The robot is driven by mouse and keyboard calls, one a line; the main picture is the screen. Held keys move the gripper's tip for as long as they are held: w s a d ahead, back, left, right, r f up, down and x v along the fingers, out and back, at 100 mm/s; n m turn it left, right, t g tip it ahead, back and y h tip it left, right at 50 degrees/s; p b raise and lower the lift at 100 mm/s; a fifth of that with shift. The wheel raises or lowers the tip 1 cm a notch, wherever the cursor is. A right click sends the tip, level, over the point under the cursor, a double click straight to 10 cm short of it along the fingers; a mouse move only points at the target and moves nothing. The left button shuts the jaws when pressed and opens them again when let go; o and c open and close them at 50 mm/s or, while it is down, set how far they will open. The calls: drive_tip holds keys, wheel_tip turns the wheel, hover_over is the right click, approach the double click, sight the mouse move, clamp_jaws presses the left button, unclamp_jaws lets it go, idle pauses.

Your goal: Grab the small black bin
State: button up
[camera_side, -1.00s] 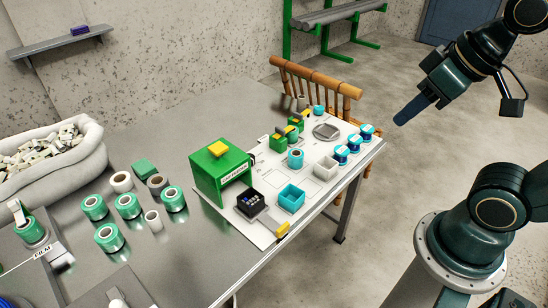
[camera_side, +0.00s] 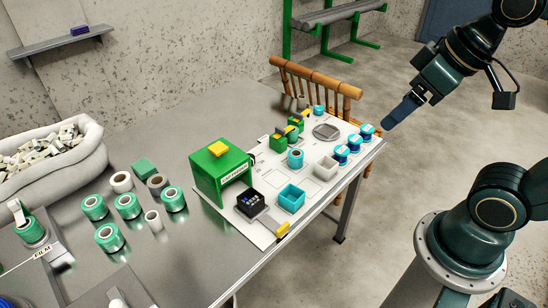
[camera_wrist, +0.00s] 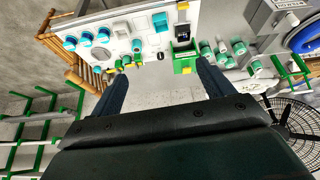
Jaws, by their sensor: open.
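The small black bin (camera_side: 250,203) sits on the white board (camera_side: 214,215) on the metal table, in front of the green box (camera_side: 220,175). Small dark and blue pieces show inside it. In the wrist view the bin (camera_wrist: 183,33) is near the top, right of the middle. My gripper (camera_side: 391,122) is in the air beyond the board's right end, well away from the bin. In the wrist view its two dark fingers (camera_wrist: 163,80) are spread apart with nothing between them.
A teal bin (camera_side: 291,198) stands just right of the black bin, and a pale bin (camera_side: 326,168) is farther right. Blue-and-white spools (camera_side: 341,154) line the board's right edge. Several green rolls (camera_side: 128,205) stand at the left. A wooden chair (camera_side: 317,85) stands behind the table.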

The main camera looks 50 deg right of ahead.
drive_tip(key=w+a+f+n+g+y, duration=0.1)
drive_tip(key=w+f+n, duration=0.3)
drive_tip(key=w, duration=0.5)
drive_tip(key=w+a+f+n+g+y, duration=0.1)
drive_tip(key=w+a+f+n+g, duration=0.1)
drive_tip(key=w+n, duration=0.5)
drive_tip(key=w+a+f+n+g+y, duration=0.1)
drive_tip(key=w+f+n, duration=0.2)
drive_tip(key=w+f, duration=0.4)
drive_tip(key=w+a+f+n+g+y, duration=0.1)
drive_tip(key=w+f+n, duration=0.2)
drive_tip(key=f, duration=1)
drive_tip(key=w, duration=0.3)
drive_tip(key=shift+w+y, duration=0.3)
drive_tip(key=shift+w, duration=0.05)
drive_tip(key=shift+x, duration=4.2)
drive_tip(key=shift+s+f, duration=0.1)
drive_tip(key=shift+s, duration=0.05)
